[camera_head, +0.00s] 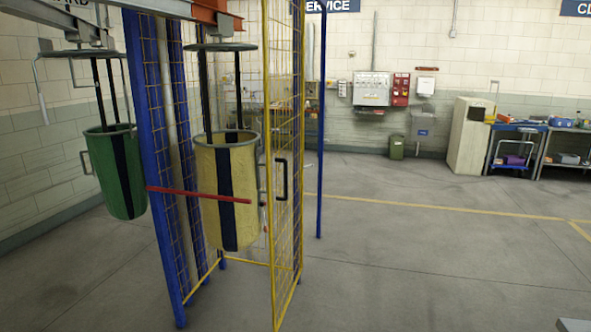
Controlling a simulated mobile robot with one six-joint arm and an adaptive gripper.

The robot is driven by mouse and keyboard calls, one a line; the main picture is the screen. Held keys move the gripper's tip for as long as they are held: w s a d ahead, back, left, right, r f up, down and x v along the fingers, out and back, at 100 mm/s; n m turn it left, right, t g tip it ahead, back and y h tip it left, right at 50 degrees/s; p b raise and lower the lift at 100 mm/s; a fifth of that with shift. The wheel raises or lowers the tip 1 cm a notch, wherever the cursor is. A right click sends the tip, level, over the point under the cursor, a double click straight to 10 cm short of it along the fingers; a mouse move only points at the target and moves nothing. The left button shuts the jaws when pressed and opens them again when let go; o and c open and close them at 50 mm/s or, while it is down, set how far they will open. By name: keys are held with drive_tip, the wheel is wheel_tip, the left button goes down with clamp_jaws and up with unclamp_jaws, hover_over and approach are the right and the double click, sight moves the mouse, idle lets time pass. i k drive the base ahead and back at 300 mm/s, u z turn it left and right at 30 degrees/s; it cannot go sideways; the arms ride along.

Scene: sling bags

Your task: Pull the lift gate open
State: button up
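The lift gate (285,215) is a tall yellow-framed wire mesh panel at the right side of a blue-posted mesh cage. It stands at an angle, its near edge towards me and its far edge by the blue post at the back. A black upright handle (285,179) is on the gate at mid height. The front of the cage beside the gate looks uncovered, apart from a red bar (198,194) crossing it. I cannot tell whether the gate is latched. My gripper is not in view.
A green sling bag (110,170) hangs left of the blue post (158,170). The floor (420,265) right of the gate is clear. A cabinet (468,135) and workbenches stand far right.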

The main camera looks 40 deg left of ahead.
sight(275, 329)
drive_tip(key=u, duration=0.25)
drive_tip(key=i, duration=0.75)
drive_tip(key=u, duration=1.1)
drive_tip(key=i, duration=0.8)
drive_tip(key=u, duration=0.5)
